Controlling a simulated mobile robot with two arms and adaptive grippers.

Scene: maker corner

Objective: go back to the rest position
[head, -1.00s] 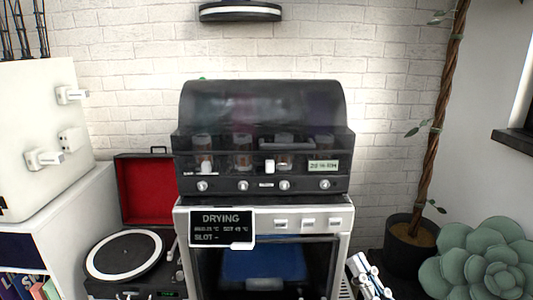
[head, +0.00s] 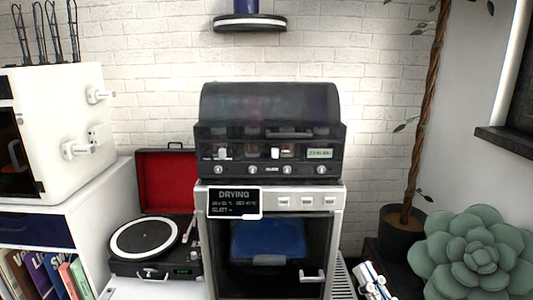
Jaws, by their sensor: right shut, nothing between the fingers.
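My right gripper (head: 372,280) shows at the bottom of the head view, right of the white-framed printer, low and apart from it. It is shut and empty. My left gripper is not in the picture. The printer (head: 337,235) has a dark window with a blue part inside and a small screen reading DRYING (head: 234,203) at its top left. A black filament box (head: 270,105) with a domed lid sits on top of the printer.
A record player (head: 150,240) with an open red lid stands left of the printer. A white cabinet (head: 75,190) with a white machine (head: 55,110) is at the far left. A potted twisted tree (head: 402,225) and a large succulent (head: 475,250) stand at the right.

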